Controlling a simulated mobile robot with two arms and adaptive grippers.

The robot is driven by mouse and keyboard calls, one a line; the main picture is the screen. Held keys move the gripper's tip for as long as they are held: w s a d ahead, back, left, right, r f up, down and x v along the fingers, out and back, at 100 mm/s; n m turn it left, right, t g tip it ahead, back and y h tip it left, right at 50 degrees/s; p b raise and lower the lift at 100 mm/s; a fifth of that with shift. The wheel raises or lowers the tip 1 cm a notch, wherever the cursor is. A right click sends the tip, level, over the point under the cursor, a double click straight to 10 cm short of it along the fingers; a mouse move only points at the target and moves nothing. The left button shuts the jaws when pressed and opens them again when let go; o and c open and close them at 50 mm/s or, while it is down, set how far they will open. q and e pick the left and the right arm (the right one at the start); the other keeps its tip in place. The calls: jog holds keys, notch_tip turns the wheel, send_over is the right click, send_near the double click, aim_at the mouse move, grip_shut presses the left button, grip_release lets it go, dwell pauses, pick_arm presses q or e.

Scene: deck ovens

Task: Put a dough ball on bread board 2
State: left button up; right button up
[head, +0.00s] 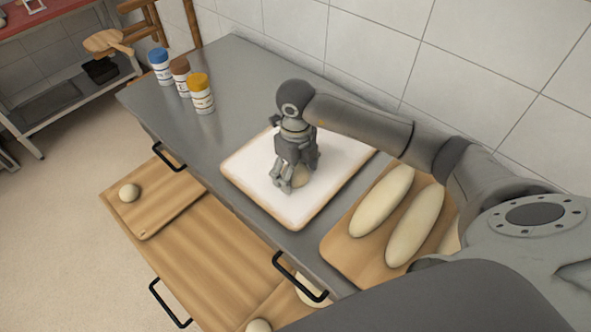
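A wooden board (337,247) on the counter holds long dough loaves (382,200). No board number is readable. My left gripper is out of view.
Three jars with blue (160,66), brown (181,76) and yellow (201,93) lids stand at the counter's far left. A tiled wall runs behind the counter. Black drawer handles (299,277) stick out in front. The counter between jars and white-topped board is clear.

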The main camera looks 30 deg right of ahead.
aim_at(296, 168)
jog(key=shift+r, duration=0.1)
jog(key=shift+r, duration=0.2)
notch_tip(296, 168, up, 12)
jog(key=b, duration=0.2)
jog(key=shift+f, duration=0.15)
dwell(0.4)
jog(key=shift+f, duration=0.1)
